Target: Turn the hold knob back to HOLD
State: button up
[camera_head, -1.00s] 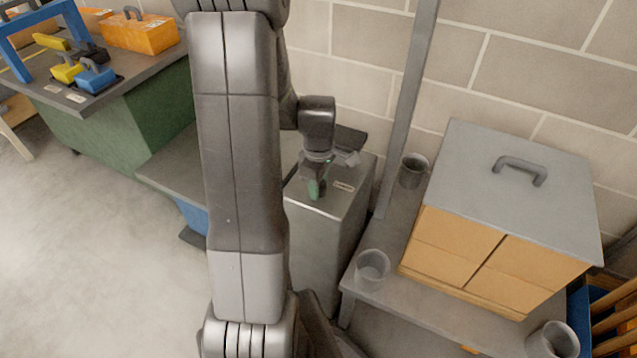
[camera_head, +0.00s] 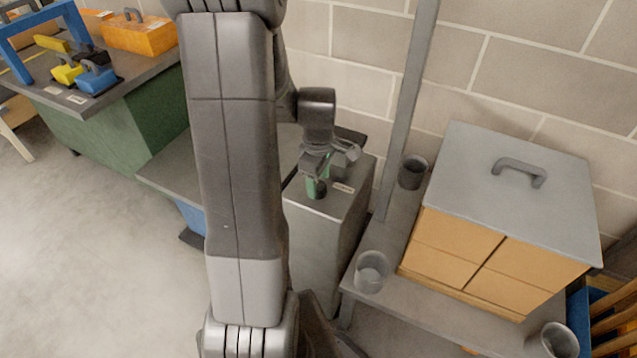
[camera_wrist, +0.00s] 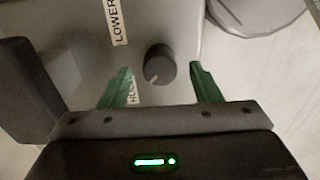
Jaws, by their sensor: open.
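The dark round hold knob (camera_wrist: 160,64) shows in the wrist view on a grey top surface, with a small pale mark at its lower-left edge. A LOWER label (camera_wrist: 119,22) is up and left of it. A second label (camera_wrist: 132,91), partly covered by my left finger, begins with "HO". My gripper (camera_wrist: 161,67) is open, one green finger on each side of the knob, with visible gaps. In the head view my gripper (camera_head: 317,176) is over the top of the grey cabinet (camera_head: 325,235); I cannot clearly make out the knob there.
A grey shelf (camera_head: 400,300) to the right holds cups and an orange-fronted box (camera_head: 515,168) with a grey lid. A grey upright post (camera_head: 408,110) stands close right of the cabinet. A green-sided bench (camera_head: 100,130) with padlocks is at left. Open floor lies at lower left.

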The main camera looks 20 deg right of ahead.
aim_at(319, 185)
notch_tip(319, 185, up, 11)
jog(key=p, duration=0.1)
jog(key=shift+r, duration=0.2)
notch_tip(319, 185, down, 14)
jog(key=shift+r+b, duration=0.1)
jog(key=shift+b, duration=0.65)
